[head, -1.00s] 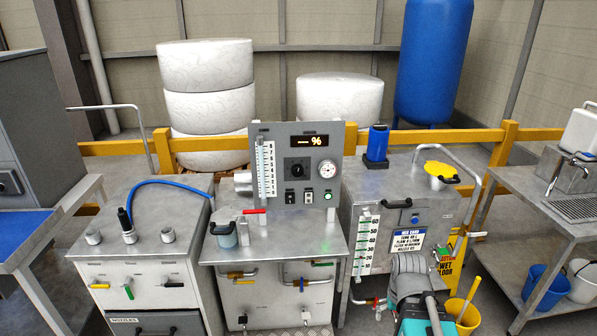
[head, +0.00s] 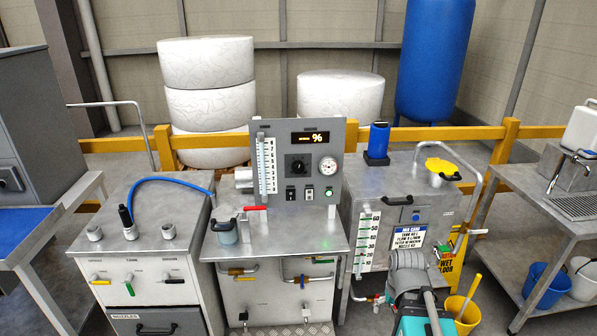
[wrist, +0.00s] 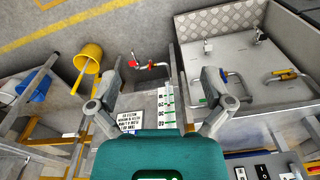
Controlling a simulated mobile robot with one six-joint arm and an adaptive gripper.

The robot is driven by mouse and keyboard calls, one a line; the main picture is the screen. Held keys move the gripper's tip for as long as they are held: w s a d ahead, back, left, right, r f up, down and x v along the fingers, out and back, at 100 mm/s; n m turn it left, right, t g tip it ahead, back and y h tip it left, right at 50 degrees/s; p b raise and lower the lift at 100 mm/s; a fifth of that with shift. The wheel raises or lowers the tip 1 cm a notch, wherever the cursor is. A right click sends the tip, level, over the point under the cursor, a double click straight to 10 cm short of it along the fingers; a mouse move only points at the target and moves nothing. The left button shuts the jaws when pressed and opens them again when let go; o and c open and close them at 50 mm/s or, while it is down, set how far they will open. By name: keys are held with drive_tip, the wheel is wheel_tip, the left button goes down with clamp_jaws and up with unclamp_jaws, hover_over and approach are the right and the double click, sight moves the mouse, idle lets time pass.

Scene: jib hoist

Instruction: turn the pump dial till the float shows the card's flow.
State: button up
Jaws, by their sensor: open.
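The pump dial is a black knob (head: 297,167) on the upright grey panel (head: 335,142). A tall white flow tube (head: 267,165) with a scale stands at the panel's left; its float cannot be made out clearly. The white and blue card (head: 409,237) hangs on the front of the right tank; it also shows in the wrist view (wrist: 130,121). Its print is too small to read surely. My gripper (wrist: 157,88) is open and empty, pointing down over the floor and tank side, away from the dial.
The panel has a display (head: 310,138) showing dashes and %, a round gauge (head: 328,167), switches and a lit green button (head: 328,192). A red-handled lever (head: 254,208) and a lidded jug (head: 227,230) stand at its foot. A yellow bucket (head: 461,312) stands at right.

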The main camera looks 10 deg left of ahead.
drive_tip(key=w+a+f+n+t+y+b, duration=0.15)
drive_tip(key=w+a+t+b, duration=0.45)
drive_tip(key=w, duration=0.7)
drive_tip(key=t+y+b, duration=0.4)
drive_tip(key=t+b, duration=0.5)
drive_tip(key=t, duration=0.6)
approach(299, 171)
drive_tip(key=a+v, duration=0.1)
drive_tip(key=v, duration=0.2)
drive_tip(key=shift+s+d+f+n+h, duration=0.1)
drive_tip(key=shift+s+d+n+h, duration=0.15)
drive_tip(key=shift+d+n, duration=0.15)
drive_tip(key=shift+w+a, duration=0.1)
drive_tip(key=shift+w, duration=0.05)
drive_tip(key=p+x, duration=0.5)
drive_tip(key=x, duration=0.8)
drive_tip(key=shift+w+r, duration=0.25)
drive_tip(key=shift+r, duration=0.05)
